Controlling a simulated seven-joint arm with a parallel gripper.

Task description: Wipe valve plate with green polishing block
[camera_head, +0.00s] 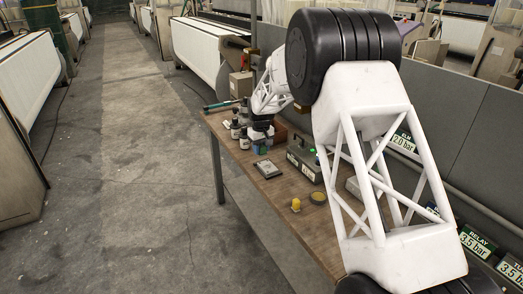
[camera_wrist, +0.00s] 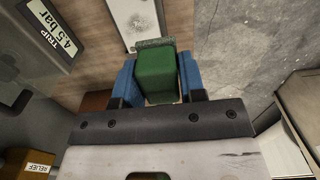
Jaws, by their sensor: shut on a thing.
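A green polishing block (camera_wrist: 157,75) sits between the blue fingers of my gripper (camera_wrist: 158,82) in the wrist view, and the gripper is shut on it. A grey-green pad edge shows at the block's far end. A pale plate with a dark speckled patch, seemingly the valve plate (camera_wrist: 134,20), lies beyond the block in the wrist view. In the head view the plate (camera_head: 268,169) lies flat on the bench, and my gripper (camera_head: 260,147) is just behind it. I cannot tell how high the block is above the bench.
The wooden bench (camera_head: 262,192) also holds dark bottles (camera_head: 235,130), a teal-handled tool (camera_head: 220,104), a grey box (camera_head: 304,160), a yellow piece (camera_head: 295,204) and a round tin (camera_head: 318,197). A grey partition (camera_head: 440,125) runs along the right. Open floor (camera_head: 120,170) lies left.

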